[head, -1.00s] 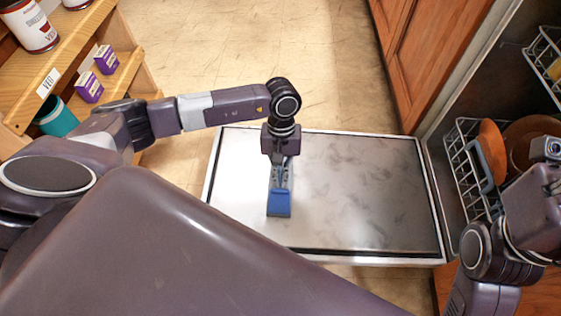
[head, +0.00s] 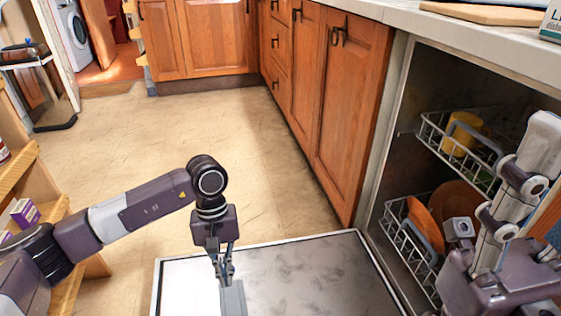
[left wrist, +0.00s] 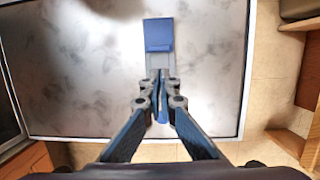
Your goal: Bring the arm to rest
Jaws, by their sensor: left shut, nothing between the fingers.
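My left gripper (head: 222,278) points down over the silvery open dishwasher door (head: 310,275) in the head view. Its fingers are shut with nothing between them. In the left wrist view the closed fingers (left wrist: 160,88) are over a narrow grey piece with a blue end (left wrist: 158,36), seen against the door (left wrist: 80,70). Its grey part (head: 233,300) also shows below the fingers in the head view. I cannot tell whether they touch. My right gripper (head: 515,200) seems folded up at the right edge; its finger state is unclear.
The dishwasher racks (head: 400,240) at the right hold an orange plate (head: 424,228) and a yellow cup (head: 462,132). Wooden cabinets (head: 350,110) stand behind the door. A wooden shelf (head: 20,170) is at the left. The floor (head: 190,120) between is clear.

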